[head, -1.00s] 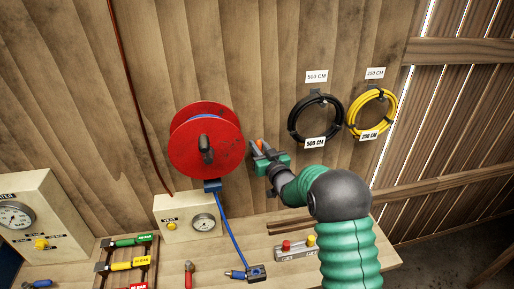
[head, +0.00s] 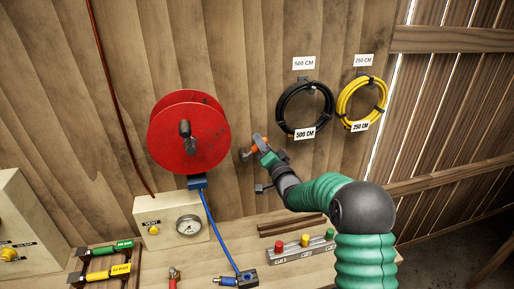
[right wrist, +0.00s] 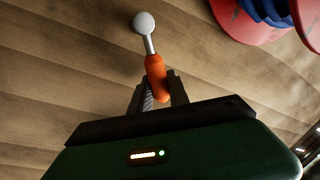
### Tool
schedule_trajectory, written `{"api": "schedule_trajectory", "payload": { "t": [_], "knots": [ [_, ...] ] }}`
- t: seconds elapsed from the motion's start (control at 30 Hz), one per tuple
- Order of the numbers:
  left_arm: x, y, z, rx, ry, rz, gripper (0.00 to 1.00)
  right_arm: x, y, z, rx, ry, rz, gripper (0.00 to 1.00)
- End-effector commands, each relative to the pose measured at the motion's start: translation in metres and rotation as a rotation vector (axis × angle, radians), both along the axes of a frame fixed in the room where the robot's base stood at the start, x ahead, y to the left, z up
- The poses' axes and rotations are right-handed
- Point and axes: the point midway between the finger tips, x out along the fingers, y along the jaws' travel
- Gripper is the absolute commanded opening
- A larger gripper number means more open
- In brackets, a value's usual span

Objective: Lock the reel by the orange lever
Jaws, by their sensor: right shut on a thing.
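The red reel (head: 188,132) with a grey crank is on the wooden wall, and a blue hose runs down from it. The orange lever (head: 253,149) is to its right. In the right wrist view the orange lever (right wrist: 155,72) has a metal rod and a pale round end (right wrist: 144,23). My right gripper (head: 262,146) is shut on the orange grip; its two dark fingers (right wrist: 160,93) are on either side of it. The fingers hide part of the lever in the head view. My left gripper is not in view.
A black hose coil (head: 303,110) and a yellow hose coil (head: 361,101) hang at the upper right. Below are a gauge box (head: 172,220), a block with coloured knobs (head: 301,247) and a blue-ended fitting (head: 247,278) on the bench. The wall around the lever is clear.

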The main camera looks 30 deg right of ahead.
Motion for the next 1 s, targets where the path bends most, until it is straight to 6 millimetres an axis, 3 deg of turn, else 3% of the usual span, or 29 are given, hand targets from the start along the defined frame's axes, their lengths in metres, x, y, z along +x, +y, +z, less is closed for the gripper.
{"api": "schedule_trajectory", "payload": {
  "t": [0.3,0.9,0.93,1.0],
  "knots": [
    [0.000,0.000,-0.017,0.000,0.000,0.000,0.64,-0.003,-0.009,-0.013,0.143,-0.037,-0.005,0.00],
    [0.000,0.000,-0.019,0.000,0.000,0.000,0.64,-0.003,-0.010,-0.016,0.184,-0.044,-0.004,0.00],
    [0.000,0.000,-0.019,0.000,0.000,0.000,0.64,-0.003,-0.010,-0.016,0.184,-0.044,-0.004,0.25],
    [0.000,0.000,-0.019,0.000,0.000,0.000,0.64,-0.003,-0.010,-0.016,0.184,-0.044,-0.004,0.35]
  ]
}}
